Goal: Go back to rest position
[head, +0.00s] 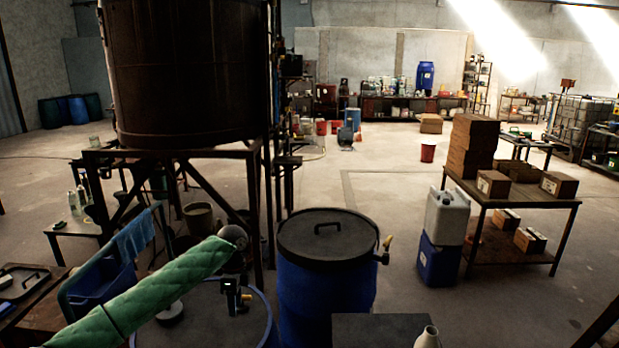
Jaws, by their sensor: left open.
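My left arm comes in from the lower left in a green quilted sleeve. My left gripper (237,299) hangs below its dark wrist, over a vat with a blue rim (268,312) at the bottom of the view. The gripper is small and dark here; its jaws are open and I see nothing held in them. I cannot tell whether it touches anything on the vat. A blue vat with a dark lid (327,237) stands just to the right, apart from the gripper. My right gripper is not in view.
A large dark tank (190,75) on a metal frame stands behind the left arm. A blue bin (103,283) with a cloth is at the left. A white and a blue canister (438,258) stand beside a table (510,192) with boxes. The floor beyond the vats is mostly clear.

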